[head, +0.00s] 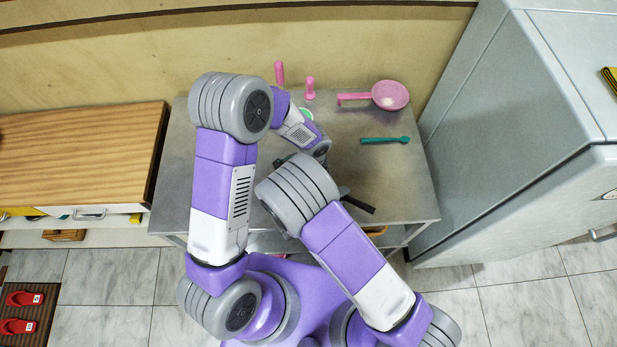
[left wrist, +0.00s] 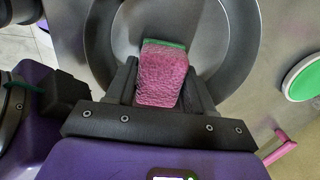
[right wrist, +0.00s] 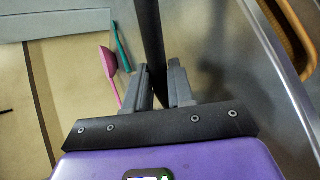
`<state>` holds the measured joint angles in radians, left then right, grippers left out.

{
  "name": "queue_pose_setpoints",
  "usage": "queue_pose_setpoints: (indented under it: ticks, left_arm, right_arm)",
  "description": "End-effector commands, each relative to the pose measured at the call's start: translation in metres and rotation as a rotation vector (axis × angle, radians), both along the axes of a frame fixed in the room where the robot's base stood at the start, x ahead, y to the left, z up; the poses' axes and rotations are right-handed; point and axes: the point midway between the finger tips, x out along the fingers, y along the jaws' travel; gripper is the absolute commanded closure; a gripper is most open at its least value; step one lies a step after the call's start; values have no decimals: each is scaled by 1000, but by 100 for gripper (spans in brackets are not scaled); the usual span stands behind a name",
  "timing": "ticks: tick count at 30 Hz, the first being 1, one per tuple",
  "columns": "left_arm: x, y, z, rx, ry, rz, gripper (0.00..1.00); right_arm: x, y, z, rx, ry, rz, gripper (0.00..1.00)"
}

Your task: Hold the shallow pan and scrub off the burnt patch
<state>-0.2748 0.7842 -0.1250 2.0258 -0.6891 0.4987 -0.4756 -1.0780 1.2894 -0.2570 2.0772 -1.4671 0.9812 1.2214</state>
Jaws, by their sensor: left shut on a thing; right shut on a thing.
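The shallow grey pan (left wrist: 233,45) fills the upper part of the left wrist view. My left gripper (left wrist: 163,76) is shut on a pink sponge (left wrist: 160,85) with a green far face. The sponge is over the inside of the pan; I cannot tell whether it touches the bottom. No burnt patch shows.
A pink ladle (head: 390,96) and a teal spoon (head: 380,140) lie on the right of the grey table (head: 400,195). Two pink handles (head: 280,72) (head: 310,88) and a green round thing (head: 306,115) are at the back. A grey fridge (head: 540,130) stands close on the right.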

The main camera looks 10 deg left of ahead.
Motion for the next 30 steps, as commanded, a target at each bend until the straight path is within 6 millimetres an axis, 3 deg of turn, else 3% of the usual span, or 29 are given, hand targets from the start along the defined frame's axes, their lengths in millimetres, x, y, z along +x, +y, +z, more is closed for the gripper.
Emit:
queue_pose_setpoints:
  ticks: [13,30]
  left_arm:
    - [0,-2,45,0,-2,2,72]
    - [0,-3,57,0,-2,2,72]
  right_arm:
    - [-1,0,-2,0,9,2,100]
    - [-2,0,-3,0,9,2,100]
